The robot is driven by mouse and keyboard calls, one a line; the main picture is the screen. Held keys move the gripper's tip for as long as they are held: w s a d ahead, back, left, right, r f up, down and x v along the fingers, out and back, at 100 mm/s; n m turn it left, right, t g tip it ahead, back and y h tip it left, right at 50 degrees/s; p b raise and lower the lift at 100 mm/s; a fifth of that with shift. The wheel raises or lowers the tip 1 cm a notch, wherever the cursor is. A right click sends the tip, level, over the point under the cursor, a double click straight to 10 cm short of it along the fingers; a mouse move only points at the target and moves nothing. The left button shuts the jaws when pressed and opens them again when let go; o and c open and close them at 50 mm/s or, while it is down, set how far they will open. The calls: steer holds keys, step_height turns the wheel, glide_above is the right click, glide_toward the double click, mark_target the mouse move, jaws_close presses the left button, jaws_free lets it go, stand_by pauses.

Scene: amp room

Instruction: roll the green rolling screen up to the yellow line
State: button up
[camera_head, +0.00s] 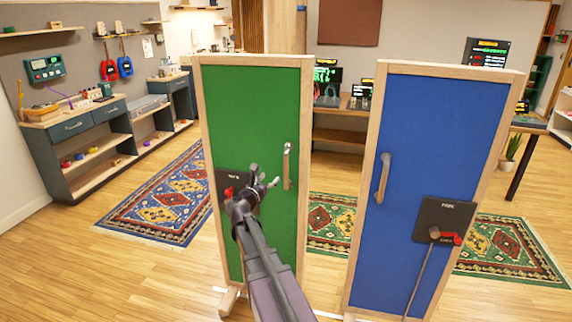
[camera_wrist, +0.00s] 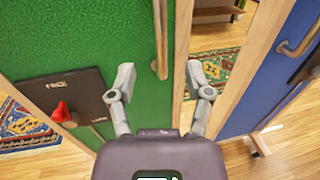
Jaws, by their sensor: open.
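The green rolling screen (camera_head: 253,120) stands upright in a pale wooden frame, left of centre. Its vertical metal handle (camera_head: 287,166) is near its right edge. My gripper (camera_head: 266,176) is open in front of the green panel, left of and slightly below the handle in the head view. In the wrist view the handle (camera_wrist: 160,40) appears beyond and between the two open fingers (camera_wrist: 160,74), with nothing held. A black plate with a red knob (camera_wrist: 62,105) is on the green panel, partly hidden by my arm in the head view. I cannot make out a yellow line.
A blue screen (camera_head: 425,130) with a handle and a black plate stands close on the right, leaving a narrow gap. A patterned blue rug (camera_head: 160,200) lies to the left and a green rug (camera_head: 510,250) behind. Drawers and shelves (camera_head: 95,145) line the left wall.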

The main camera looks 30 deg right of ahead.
mark_target(285, 163)
steer(key=shift+w+d, duration=0.1)
steer(key=x, duration=1.3)
steer(key=shift+w+d, duration=0.15)
steer(key=shift+d, duration=0.05)
jaws_close()
